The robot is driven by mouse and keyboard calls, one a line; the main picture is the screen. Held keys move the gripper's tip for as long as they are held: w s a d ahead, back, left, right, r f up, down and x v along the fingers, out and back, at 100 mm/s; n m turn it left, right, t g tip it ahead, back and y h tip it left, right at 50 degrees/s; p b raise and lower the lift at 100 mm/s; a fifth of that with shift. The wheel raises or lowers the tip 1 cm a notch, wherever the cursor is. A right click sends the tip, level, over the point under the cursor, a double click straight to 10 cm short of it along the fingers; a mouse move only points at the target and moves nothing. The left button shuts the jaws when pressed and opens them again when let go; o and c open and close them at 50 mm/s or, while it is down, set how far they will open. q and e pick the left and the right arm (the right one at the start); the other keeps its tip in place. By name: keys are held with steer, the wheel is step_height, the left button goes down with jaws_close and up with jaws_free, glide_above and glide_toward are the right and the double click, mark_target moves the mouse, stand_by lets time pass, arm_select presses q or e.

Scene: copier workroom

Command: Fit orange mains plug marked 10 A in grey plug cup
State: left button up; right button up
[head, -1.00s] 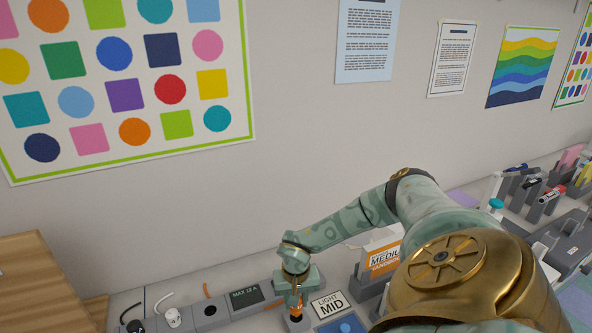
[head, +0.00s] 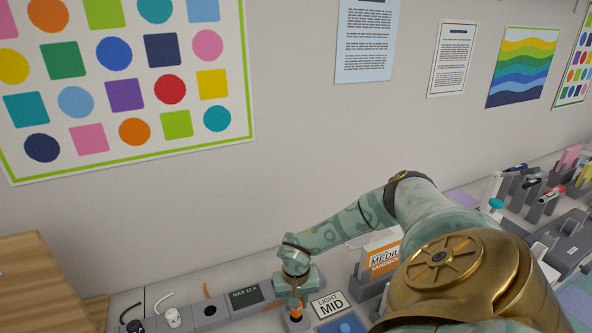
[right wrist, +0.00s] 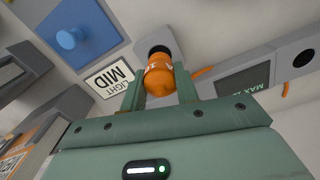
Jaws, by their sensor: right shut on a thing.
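My right gripper (head: 296,303) is shut on the orange plug (head: 296,312), fingers pointing down at the row of grey cups. Just beyond the plug is a grey cup (right wrist: 147,30) with a dark round opening, partly covered by the plug. I cannot tell whether the plug's end is inside the opening or just short of it. My left gripper is not in view.
A white plug (head: 173,318) and a black plug (head: 135,326) stand in cups at the left. An empty cup (head: 209,311) stands nearer, beside the dark MAX 13 A sign (head: 246,296). A LIGHT MID card (head: 330,305) and a blue knobbed panel (head: 343,326) are close at the right.

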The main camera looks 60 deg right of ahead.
steer(key=shift+f+b, duration=1.05)
steer(key=shift+f, duration=0.65)
steer(key=o, duration=1.1)
steer(key=shift+c, duration=0.2)
steer(key=shift+r, duration=0.1)
step_height(320, 180, up, 16)
steer(key=p, duration=0.2)
